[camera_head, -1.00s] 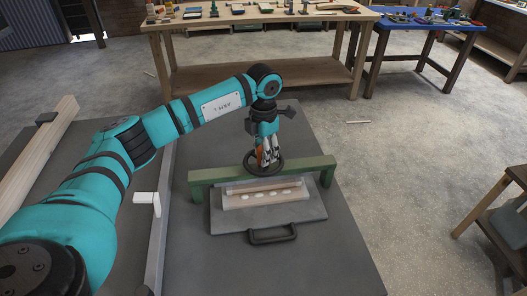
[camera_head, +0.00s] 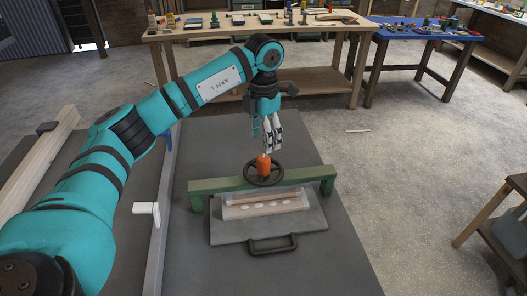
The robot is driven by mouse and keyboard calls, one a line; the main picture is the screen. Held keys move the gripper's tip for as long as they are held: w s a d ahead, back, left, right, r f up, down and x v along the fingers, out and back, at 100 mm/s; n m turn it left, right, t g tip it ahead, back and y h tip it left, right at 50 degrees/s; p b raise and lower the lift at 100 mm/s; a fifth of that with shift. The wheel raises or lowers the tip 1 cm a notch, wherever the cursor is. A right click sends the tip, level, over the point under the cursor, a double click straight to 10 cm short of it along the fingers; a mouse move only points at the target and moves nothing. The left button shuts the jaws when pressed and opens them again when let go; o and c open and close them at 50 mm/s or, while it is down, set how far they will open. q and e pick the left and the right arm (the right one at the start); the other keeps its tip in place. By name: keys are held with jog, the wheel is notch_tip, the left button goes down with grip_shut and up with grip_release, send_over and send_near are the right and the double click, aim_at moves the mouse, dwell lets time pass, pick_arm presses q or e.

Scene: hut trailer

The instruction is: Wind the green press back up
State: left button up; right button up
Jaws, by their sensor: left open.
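The green press (camera_head: 225,184) stands on a dark grey bench top, its crossbar spanning a grey plate with a handle (camera_head: 272,245). Under the bar, a clear block with a wooden strip (camera_head: 265,205) and pale oval spots lies on the plate. My left gripper (camera_head: 268,148) points down just above the orange knob, open and with nothing between its fingers. A small gap seems to separate the fingertips from the knob. My right gripper is out of view.
A long timber (camera_head: 38,158) lies on the left of the bench, and a white bracket (camera_head: 147,209) sits on the rail beside my left arm. A wooden workbench (camera_head: 200,36) with tools and a blue table (camera_head: 405,30) stand behind. The bench top right of the press is clear.

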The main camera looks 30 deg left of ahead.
aim_at(264, 158)
pick_arm(q)
jog(key=shift+r, duration=1.55)
